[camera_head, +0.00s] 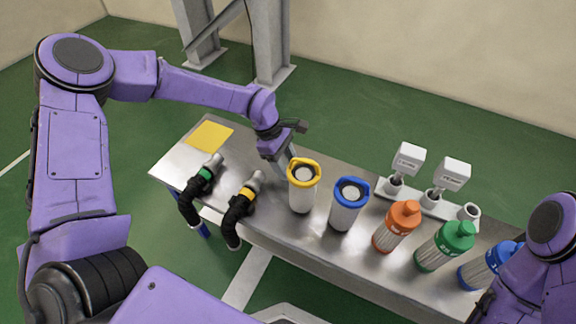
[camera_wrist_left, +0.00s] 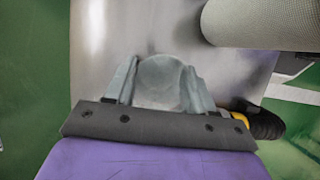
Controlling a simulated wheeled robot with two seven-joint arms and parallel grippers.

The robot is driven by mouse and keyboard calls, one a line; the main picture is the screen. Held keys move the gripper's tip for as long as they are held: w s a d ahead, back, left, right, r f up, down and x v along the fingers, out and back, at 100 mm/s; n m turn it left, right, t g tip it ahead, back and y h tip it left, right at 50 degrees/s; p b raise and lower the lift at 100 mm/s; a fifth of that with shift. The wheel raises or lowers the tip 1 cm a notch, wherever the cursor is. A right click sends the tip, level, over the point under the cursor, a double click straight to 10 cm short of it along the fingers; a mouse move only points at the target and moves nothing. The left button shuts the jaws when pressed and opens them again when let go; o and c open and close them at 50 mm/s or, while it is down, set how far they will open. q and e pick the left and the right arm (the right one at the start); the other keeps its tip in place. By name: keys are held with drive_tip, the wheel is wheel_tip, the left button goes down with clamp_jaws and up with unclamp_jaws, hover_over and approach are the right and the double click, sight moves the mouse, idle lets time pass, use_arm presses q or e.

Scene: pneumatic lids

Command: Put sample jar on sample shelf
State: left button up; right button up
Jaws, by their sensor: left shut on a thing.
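My left gripper (camera_head: 283,154) is low over the left part of the steel table, just behind the yellow-rimmed canister. In the left wrist view its two fingers (camera_wrist_left: 163,85) are shut on a pale grey, round-topped thing (camera_wrist_left: 162,78), which looks like the sample jar. In the head view the gripper and the canister hide this jar. I cannot tell whether it touches the table. No thing in view can be surely named as the sample shelf. My right arm shows at the right edge, but its gripper is not in view.
The steel table (camera_head: 173,170) carries a yellow mat (camera_head: 211,136), two black hoses, a yellow-rimmed canister (camera_head: 302,194), a blue-rimmed canister (camera_head: 346,213) and orange (camera_head: 399,226), green (camera_head: 443,246) and blue bottles. A rail holds two white labelled boxes (camera_head: 408,160). A grey metal frame stands behind.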

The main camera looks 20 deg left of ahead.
use_arm(q)
drive_tip(key=shift+f, duration=0.1)
drive_tip(key=shift+f, duration=0.15)
drive_tip(key=o, duration=1)
